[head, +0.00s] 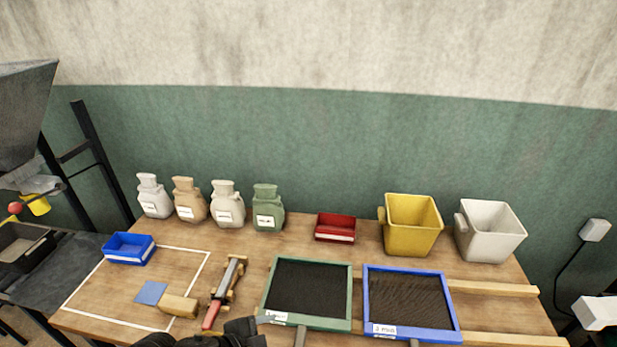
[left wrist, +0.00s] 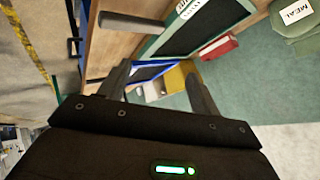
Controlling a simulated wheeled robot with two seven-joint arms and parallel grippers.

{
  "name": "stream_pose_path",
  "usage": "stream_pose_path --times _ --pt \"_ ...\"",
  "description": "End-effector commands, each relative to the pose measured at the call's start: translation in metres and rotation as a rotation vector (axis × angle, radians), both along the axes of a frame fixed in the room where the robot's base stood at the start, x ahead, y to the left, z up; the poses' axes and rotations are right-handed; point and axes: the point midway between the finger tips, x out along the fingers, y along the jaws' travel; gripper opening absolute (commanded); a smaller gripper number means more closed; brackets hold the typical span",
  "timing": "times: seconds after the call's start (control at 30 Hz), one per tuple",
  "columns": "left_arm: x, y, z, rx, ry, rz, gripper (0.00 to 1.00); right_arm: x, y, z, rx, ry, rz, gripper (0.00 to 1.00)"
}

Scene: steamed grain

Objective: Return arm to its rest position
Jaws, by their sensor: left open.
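My left gripper (head: 262,321) shows in dark grey at the bottom edge of the head view, in front of the green-framed sieve (head: 352,300). In the left wrist view my gripper (left wrist: 160,85) has its two fingers spread wide apart, with nothing held between them. The green-framed sieve also shows beyond the fingers in that view (left wrist: 218,22). Most of the left arm is below the head view's edge. My right gripper is not in view.
A scraper-like tool with a red handle (head: 212,314) and a wooden block (head: 179,306) lie left of the gripper. A blue-framed sieve (head: 456,312) lies right. Several sacks, a red tray (head: 335,226), a yellow bin (head: 411,232) and a white bin (head: 488,240) line the back.

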Motion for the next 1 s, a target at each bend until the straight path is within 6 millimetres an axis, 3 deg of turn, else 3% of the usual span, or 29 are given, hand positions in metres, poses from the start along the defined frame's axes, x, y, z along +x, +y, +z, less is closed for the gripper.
stream_pose_path --times 0.07,0.17,0.3,0.5,0.73,1.0 --pt "-0.01 0.002 0.004 -0.081 0.044 0.178 0.63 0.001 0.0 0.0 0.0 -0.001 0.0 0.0" --pt "-0.022 0.028 -0.001 -0.13 0.129 0.417 0.63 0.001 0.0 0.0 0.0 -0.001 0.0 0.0" --pt "-0.053 0.072 -0.019 -0.142 0.272 0.686 0.63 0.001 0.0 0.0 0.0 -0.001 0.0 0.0" --pt "-0.11 0.122 -0.044 -0.118 0.466 0.957 0.63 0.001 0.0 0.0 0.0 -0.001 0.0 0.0" --pt "-0.178 0.161 -0.061 -0.078 0.655 1.177 0.63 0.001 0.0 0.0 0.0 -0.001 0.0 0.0" --pt "-0.158 0.157 -0.155 -0.054 0.676 1.167 0.63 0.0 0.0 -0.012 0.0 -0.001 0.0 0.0"
